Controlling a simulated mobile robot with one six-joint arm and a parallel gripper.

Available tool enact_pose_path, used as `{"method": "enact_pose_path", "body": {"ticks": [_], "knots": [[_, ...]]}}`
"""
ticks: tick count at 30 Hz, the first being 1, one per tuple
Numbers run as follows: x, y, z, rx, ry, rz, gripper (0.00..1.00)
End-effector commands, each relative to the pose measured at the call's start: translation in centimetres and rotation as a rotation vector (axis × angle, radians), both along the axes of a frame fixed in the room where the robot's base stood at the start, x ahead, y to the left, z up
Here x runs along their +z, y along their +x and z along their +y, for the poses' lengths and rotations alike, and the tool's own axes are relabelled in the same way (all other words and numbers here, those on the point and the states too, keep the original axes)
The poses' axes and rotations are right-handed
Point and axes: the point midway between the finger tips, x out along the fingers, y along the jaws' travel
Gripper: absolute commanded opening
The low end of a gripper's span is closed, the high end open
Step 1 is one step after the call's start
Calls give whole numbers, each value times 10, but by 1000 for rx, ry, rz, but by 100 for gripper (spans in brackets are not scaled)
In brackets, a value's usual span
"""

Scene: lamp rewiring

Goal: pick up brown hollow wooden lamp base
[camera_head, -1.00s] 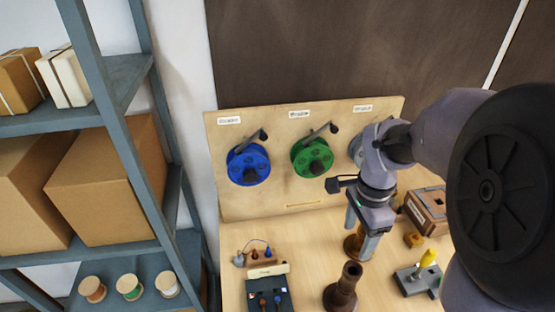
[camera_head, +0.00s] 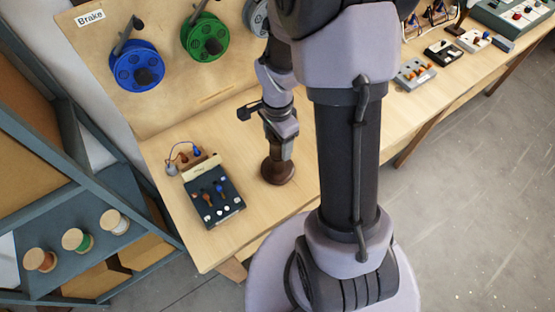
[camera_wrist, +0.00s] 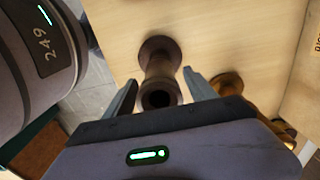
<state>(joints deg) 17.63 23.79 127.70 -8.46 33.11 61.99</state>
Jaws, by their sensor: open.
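The brown hollow wooden lamp base (camera_head: 278,172) stands upright on the wooden bench, its upper part hidden behind my gripper in the head view. In the wrist view the lamp base (camera_wrist: 158,58) shows its round foot, neck and dark hollow top opening. My gripper (camera_wrist: 160,80) is open, with one finger on each side of the neck. A gap shows beside the fingers, and I cannot tell whether either one touches the wood. In the head view my gripper (camera_head: 280,150) is right over the lamp base.
A dark tray of small parts (camera_head: 213,195) lies left of the lamp base. A golden-brown turned piece (camera_wrist: 229,84) stands close to the right finger in the wrist view. Blue (camera_head: 137,66) and green (camera_head: 205,38) reels hang on the back board. A shelf with spools (camera_head: 77,240) is at left.

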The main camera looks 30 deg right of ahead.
Motion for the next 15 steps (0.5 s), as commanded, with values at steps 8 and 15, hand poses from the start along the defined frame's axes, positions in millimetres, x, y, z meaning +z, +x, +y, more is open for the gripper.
{"method": "enact_pose_path", "body": {"ticks": [8,15], "knots": [[-2,0,0,0,-1,-1,57],[-2,0,0,1,-1,-1,10]]}}
